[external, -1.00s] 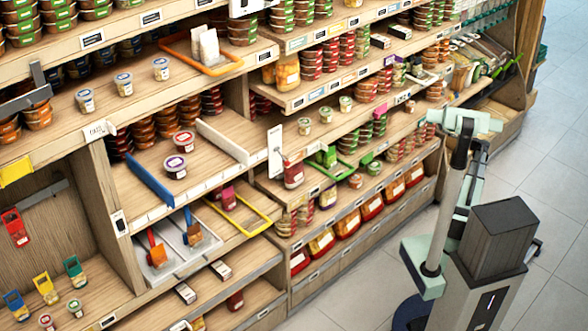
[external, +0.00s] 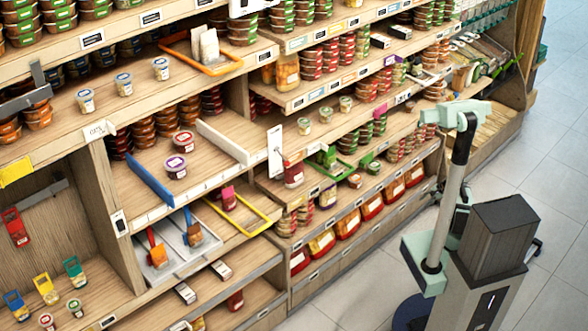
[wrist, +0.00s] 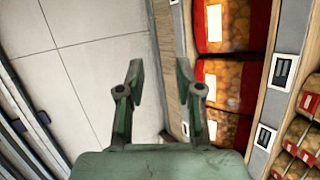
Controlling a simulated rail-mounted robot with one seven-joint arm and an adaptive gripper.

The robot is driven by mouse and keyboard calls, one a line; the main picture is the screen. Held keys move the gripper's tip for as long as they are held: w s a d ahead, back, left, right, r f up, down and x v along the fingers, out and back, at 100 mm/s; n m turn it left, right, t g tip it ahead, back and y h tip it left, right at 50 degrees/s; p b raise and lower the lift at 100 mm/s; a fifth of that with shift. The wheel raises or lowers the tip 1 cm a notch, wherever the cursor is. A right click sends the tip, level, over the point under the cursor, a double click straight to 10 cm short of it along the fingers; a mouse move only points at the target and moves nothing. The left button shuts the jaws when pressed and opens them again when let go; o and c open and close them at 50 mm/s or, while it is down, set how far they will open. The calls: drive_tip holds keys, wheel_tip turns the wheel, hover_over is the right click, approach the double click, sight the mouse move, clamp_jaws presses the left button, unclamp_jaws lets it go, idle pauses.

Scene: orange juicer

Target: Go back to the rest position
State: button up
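My gripper (wrist: 161,78) is open in the wrist view, with its two dark green fingers apart and nothing between them. Pale floor tiles and a shelf edge show beyond the fingers. In the external view my arm (external: 447,190) stands upright at the right, in the aisle beside the shelves. Its upper joint (external: 458,113) is near the top of the arm.
Red-framed food packs (wrist: 225,85) on a low shelf lie close to the right finger in the wrist view. They also line the lower right shelf (external: 345,228) in the external view. The tiled floor (external: 545,180) is clear at the right.

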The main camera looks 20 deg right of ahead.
drive_tip(key=s+a+f+n+g+h+p, duration=0.1)
drive_tip(key=s+a+f+n+g+h, duration=0.1)
drive_tip(key=s, duration=1)
drive_tip(key=s+a+f+n+g+h+p, duration=0.2)
drive_tip(key=s+a+n+g, duration=0.3)
drive_tip(key=s+a, duration=0.4)
drive_tip(key=s+a+f+n+g+h+p, duration=0.2)
drive_tip(key=s+a+f+n+g, duration=0.1)
drive_tip(key=s, duration=1.4)
drive_tip(key=a+f+n, duration=0.1)
drive_tip(key=a+n, duration=0.1)
drive_tip(key=shift+a+f+n, duration=0.2)
drive_tip(key=shift+a+n, duration=0.1)
